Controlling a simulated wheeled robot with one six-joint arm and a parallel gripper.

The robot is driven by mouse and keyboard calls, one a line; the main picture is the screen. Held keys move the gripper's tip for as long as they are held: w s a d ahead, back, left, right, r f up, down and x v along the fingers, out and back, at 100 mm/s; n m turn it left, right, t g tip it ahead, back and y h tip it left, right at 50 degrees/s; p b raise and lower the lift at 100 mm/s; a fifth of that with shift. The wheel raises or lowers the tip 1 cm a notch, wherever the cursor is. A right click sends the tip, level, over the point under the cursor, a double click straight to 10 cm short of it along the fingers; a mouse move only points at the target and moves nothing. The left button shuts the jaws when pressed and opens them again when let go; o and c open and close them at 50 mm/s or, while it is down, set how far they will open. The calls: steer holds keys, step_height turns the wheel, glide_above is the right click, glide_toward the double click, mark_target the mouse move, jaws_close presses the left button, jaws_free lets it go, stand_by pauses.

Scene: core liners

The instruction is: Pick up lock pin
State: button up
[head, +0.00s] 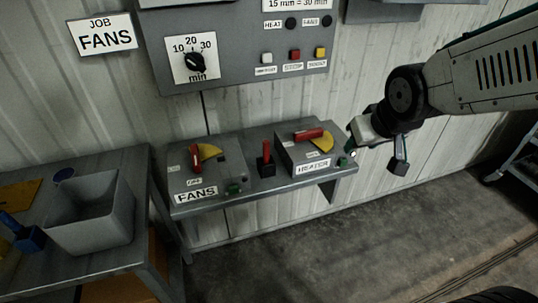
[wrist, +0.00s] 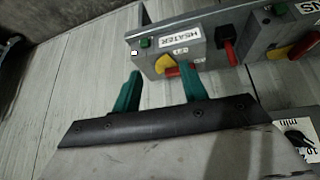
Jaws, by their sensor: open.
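A red upright pin in a small black block, which looks like the lock pin (head: 266,153), stands on the grey shelf between the FANS box and the HEATER box. It also shows in the wrist view (wrist: 229,52), right of the HEATER box. My gripper (head: 350,146) is by the right end of the HEATER box, apart from the pin. In the wrist view my gripper (wrist: 160,72) has its two green fingers spread, with nothing held between them. The HEATER box (head: 308,152) has a red lever lying across it and a yellow sector.
The FANS box (head: 205,178) has a red lever and yellow sector. The grey shelf (head: 262,197) carries both boxes. A control panel (head: 240,45) hangs above. A grey bin (head: 92,215) stands on a table at left.

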mark_target(268, 149)
steer(key=w+a+f+n+t+y, duration=0.1)
steer(key=w+a+f+y, duration=0.1)
steer(key=w+a+f, duration=0.2)
steer(key=w+a+f+n+t+y, duration=0.1)
steer(key=w+a+f, duration=0.4)
steer(key=a, duration=0.5)
steer(key=w+a+f+n+t+y, duration=0.2)
steer(key=w+a+f+t+y, duration=0.1)
steer(key=w+a+f, duration=0.2)
steer(key=shift+w+a+f+y, duration=0.1)
steer(key=shift+w+a+y, duration=0.05)
steer(key=shift+w+a, duration=0.55)
steer(key=shift+w+a+f+y, duration=0.15)
steer(key=shift+w+a, duration=0.3)
steer(key=shift+w, duration=0.3)
steer(key=shift+r, duration=0.1)
jaws_close()
